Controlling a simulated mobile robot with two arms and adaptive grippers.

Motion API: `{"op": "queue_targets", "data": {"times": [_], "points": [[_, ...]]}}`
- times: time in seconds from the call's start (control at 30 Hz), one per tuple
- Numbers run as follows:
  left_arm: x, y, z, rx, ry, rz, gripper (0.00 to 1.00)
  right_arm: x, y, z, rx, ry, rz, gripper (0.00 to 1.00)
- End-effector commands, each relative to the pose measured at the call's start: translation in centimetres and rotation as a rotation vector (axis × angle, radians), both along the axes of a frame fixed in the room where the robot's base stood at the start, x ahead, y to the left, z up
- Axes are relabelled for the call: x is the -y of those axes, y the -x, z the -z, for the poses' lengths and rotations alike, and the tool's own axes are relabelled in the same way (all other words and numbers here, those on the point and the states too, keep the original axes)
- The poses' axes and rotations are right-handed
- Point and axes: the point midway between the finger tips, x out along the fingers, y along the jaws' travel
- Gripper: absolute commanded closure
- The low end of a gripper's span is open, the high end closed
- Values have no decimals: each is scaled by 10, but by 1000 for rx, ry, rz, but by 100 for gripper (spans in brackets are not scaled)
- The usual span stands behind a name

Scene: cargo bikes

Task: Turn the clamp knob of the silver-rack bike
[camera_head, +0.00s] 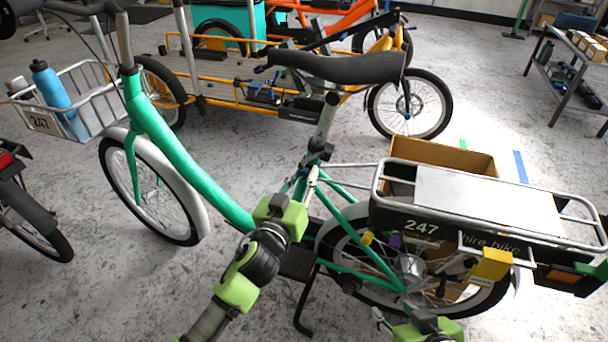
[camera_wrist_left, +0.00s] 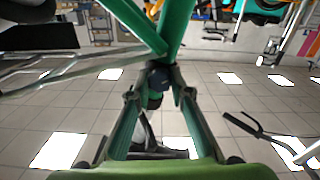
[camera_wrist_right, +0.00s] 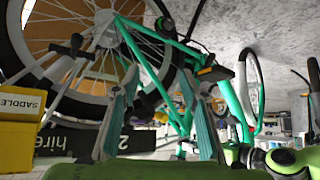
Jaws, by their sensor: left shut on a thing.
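The silver-rack bike has a green frame (camera_head: 185,165), a dark saddle (camera_head: 340,67) and a silver rear rack (camera_head: 380,180) over a "247 hire bike" panel. My left gripper (camera_head: 314,170) is at the seat-post clamp below the saddle. In the left wrist view its fingers close on the dark clamp knob (camera_wrist_left: 160,77), beside the green frame tubes. The fingers partly hide the knob. My right gripper (camera_head: 405,318) is low beside the rear wheel. In the right wrist view its fingers (camera_wrist_right: 157,95) are spread with a gap between them and hold nothing visible.
A yellow tag (camera_head: 490,265) hangs from the rack side; its label reads "SADDLE" in the right wrist view. A cardboard box (camera_head: 440,155) stands behind the rack. A yellow-framed cargo bike (camera_head: 225,80) is behind, and another bike's wheel (camera_head: 40,225) is at left.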

Motion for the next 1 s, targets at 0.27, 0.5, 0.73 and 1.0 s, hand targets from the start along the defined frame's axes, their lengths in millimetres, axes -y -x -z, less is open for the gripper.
{"op": "queue_targets", "data": {"times": [0.27,0.5,0.73,1.0], "points": [[0,0,-2,41,-131,-1,100,14,41,20,-186,41,17,60],[1,0,-2,98,-306,-1,100,29,92,35,-397,84,33,60],[1,1,-1,145,-448,0,100,31,100,31,-429,90,35,60],[1,1,0,177,-546,0,100,31,100,28,-428,90,35,60]]}}
